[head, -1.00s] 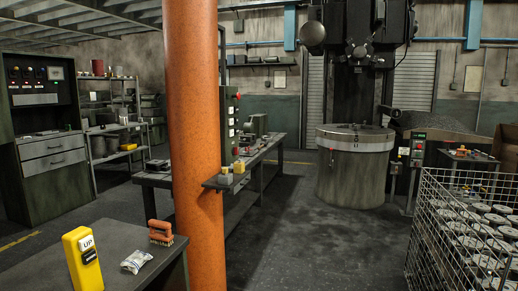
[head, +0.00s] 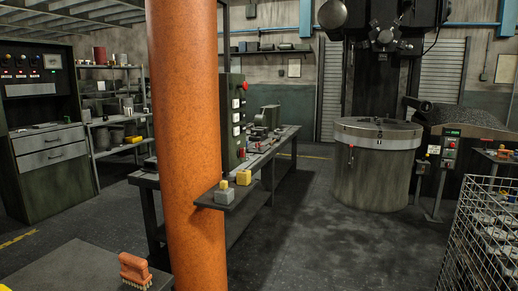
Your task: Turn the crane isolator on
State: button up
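No switch that I can name for certain as the crane isolator shows. A green upright control panel (head: 233,118) with a red button and several pale labelled controls stands just right of the orange pillar (head: 184,150). Its labels are too small to read. A cabinet (head: 45,120) at the far left carries a row of small lit controls, also unreadable. A green control box (head: 450,145) with a red button stands on a post beside the large drum-shaped machine. My gripper is not in view.
A bench (head: 60,268) with an orange brush (head: 134,270) is at the lower left. A narrow shelf with yellow-and-grey blocks (head: 225,192) juts right of the pillar. The drum machine (head: 375,165) stands behind, a wire cage (head: 480,240) at lower right. The middle floor (head: 320,235) is clear.

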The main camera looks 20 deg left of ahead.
aim_at(241, 153)
jog(key=u, duration=0.3)
jog(key=i, duration=1.2)
jog(key=u, duration=0.75)
